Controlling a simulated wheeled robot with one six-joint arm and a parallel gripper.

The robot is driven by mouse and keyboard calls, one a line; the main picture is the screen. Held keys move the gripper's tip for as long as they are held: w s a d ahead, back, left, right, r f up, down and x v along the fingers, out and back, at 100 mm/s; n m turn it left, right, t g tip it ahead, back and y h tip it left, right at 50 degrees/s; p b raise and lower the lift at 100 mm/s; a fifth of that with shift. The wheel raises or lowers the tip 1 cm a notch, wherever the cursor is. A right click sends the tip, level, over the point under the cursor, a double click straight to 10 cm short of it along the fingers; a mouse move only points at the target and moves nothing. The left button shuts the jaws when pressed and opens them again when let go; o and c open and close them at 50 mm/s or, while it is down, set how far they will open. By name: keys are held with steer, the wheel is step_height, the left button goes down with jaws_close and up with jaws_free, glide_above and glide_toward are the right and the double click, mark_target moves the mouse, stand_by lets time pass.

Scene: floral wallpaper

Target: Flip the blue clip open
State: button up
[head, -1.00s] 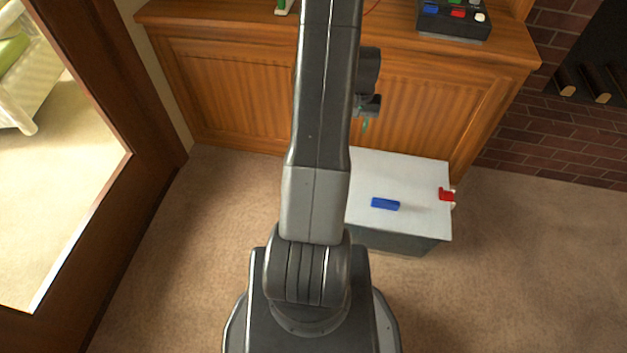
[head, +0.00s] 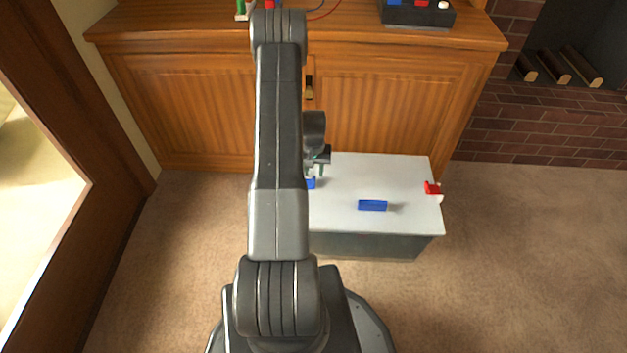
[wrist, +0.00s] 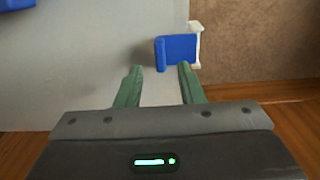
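The blue clip (wrist: 176,50) lies at the edge of the white box lid, against a white catch (wrist: 196,46) on the box's side. In the head view only a small part of the blue clip (head: 311,183) shows at the lid's left end, beside my arm. My gripper (wrist: 160,69) is open, its two green fingers apart with nothing between them. In the wrist view the fingertips are just short of the clip, the right one nearest. In the head view my gripper (head: 321,169) is over the left end of the lid, close to the clip.
The box lid (head: 340,222) also carries a blue handle (head: 372,205) in its middle and a red clip (head: 433,188) at its right end. A wooden cabinet (head: 200,110) stands close behind the box. Carpet (head: 520,260) is clear to the right.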

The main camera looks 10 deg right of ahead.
mark_target(314, 180)
steer(key=shift+f+b, duration=0.35)
steer(key=shift+f, duration=1.9)
steer(key=shift+c, duration=0.2)
jaws_close()
